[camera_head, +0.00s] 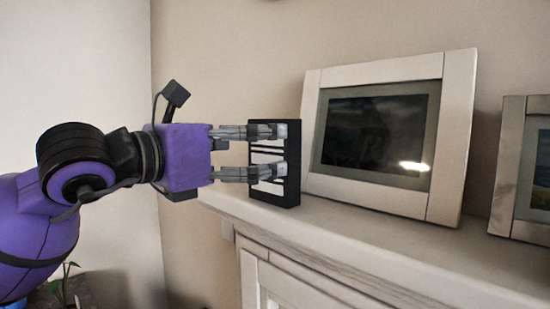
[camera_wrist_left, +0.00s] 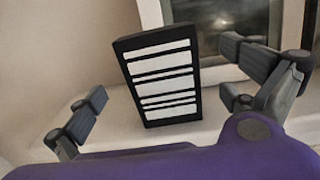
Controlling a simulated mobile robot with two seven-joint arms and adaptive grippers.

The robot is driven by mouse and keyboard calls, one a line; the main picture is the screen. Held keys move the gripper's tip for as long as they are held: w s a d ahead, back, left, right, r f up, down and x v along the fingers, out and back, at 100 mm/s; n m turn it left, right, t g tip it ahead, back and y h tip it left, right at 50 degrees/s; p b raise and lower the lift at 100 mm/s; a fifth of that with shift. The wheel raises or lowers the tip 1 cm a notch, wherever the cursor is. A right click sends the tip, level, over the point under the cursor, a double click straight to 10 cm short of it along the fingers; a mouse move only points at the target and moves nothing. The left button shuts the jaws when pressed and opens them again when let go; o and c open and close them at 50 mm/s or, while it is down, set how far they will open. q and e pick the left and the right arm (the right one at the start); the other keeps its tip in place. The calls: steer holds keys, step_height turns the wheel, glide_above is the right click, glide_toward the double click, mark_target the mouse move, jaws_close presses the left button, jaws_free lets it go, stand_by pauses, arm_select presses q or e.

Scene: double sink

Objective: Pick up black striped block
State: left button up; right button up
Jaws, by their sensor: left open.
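The black striped block (camera_head: 280,192) stands upright on a pale ledge, black with white horizontal bars. In the left wrist view the block (camera_wrist_left: 160,76) sits between the spread fingers, leaning slightly in the picture. My left gripper (camera_head: 282,152) comes in from the left in the head view, its fingers overlapping the block's front face. In the left wrist view the left gripper (camera_wrist_left: 170,108) is open, with visible gaps between its fingers and the block. My right gripper is in neither view.
The pale ledge (camera_head: 370,245) runs along the wall. A white-framed picture (camera_head: 455,130) stands close to the right of the block. Another framed picture (camera_head: 508,160) is at the far right edge. A plant (camera_head: 62,285) shows at the lower left.

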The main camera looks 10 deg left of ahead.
arm_select(q)
steer(key=x, duration=0.2)
steer(key=p+x, duration=0.1)
steer(key=x, duration=0.2)
steer(key=shift+w+d+r+p, duration=0.2)
steer(key=shift+w+r+p, duration=0.15)
steer(key=shift+r+p, duration=0.05)
steer(key=c, duration=1.5)
